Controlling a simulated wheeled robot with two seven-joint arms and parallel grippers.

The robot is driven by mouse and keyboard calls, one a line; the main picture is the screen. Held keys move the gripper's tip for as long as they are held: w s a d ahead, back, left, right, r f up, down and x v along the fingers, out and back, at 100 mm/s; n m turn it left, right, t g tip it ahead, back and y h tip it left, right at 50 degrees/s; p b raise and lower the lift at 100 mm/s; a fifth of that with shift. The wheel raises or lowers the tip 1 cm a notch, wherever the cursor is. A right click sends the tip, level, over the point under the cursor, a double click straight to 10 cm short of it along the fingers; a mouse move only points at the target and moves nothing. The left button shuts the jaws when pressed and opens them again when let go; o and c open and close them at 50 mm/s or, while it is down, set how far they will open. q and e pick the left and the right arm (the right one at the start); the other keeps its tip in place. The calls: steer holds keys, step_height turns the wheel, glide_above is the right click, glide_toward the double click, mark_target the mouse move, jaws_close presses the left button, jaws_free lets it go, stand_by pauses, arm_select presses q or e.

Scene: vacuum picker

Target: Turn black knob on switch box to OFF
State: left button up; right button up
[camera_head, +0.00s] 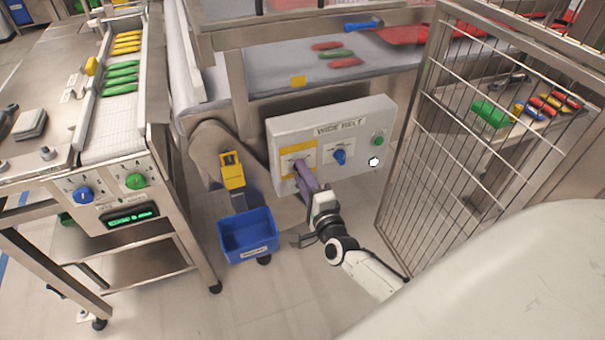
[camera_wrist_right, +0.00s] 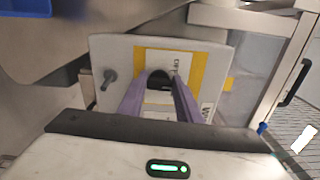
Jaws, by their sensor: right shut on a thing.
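The grey switch box (camera_head: 330,120) hangs under the conveyor, with a yellow-bordered plate (camera_head: 285,162) on its left part. My right gripper (camera_head: 303,168) reaches it with purple fingers at that plate. In the right wrist view the black knob (camera_wrist_right: 160,77) sits between the two fingers of my right gripper (camera_wrist_right: 160,88), and they are shut on it. The fingers hide part of the knob and its plate markings, so its setting cannot be read. The box (camera_wrist_right: 115,55) also shows there behind the fingers. My left gripper is not in view.
A blue knob (camera_head: 340,157) and a green button (camera_head: 378,140) are on the same box, right of the plate. A blue bin (camera_head: 248,235) stands left of my right arm. A wire mesh cage (camera_head: 440,130) stands close on the right. Open floor lies below.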

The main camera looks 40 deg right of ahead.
steer(key=shift+f+n+p, duration=0.15)
steer(key=shift+n+p, duration=0.2)
steer(key=shift+n, duration=2.05)
steer(key=shift+f+n+p, duration=0.1)
steer(key=shift+n+p, duration=0.25)
steer(key=shift+n, duration=2.05)
steer(key=o, duration=1)
steer(key=shift+o, duration=0.2)
steer(key=v, duration=1)
steer(key=shift+s+p, duration=0.15)
steer(key=shift+p, duration=0.25)
steer(key=shift+a, duration=0.1)
